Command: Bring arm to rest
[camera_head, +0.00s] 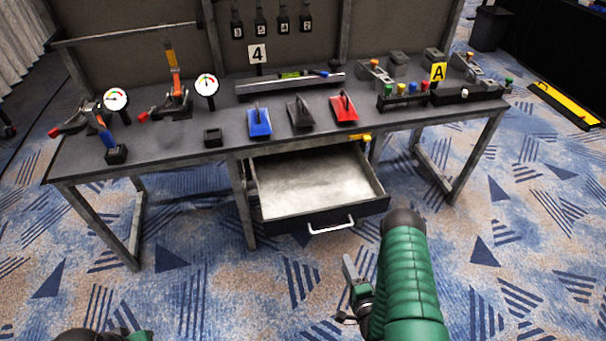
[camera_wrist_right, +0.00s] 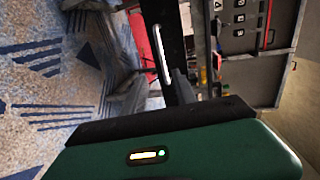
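My right arm, green, comes up from the bottom of the head view, and its gripper (camera_head: 354,284) hangs over the carpet in front of the bench, apart from the drawer. In the right wrist view the two grey fingers (camera_wrist_right: 155,95) stand apart with nothing between them. Of my left arm only a dark and green piece shows at the bottom left edge of the head view; its gripper is not visible. The drawer (camera_head: 315,215) under the bench is pulled out and looks empty. Its pale handle (camera_head: 331,226) also shows in the right wrist view (camera_wrist_right: 162,58).
The grey bench (camera_head: 200,155) carries blue (camera_head: 259,121), black (camera_head: 300,112) and red (camera_head: 344,107) handled blocks, two dial gauges, clamps and a lettered row of coloured pegs. The open drawer juts out toward me. The patterned carpet (camera_head: 210,295) in front is clear.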

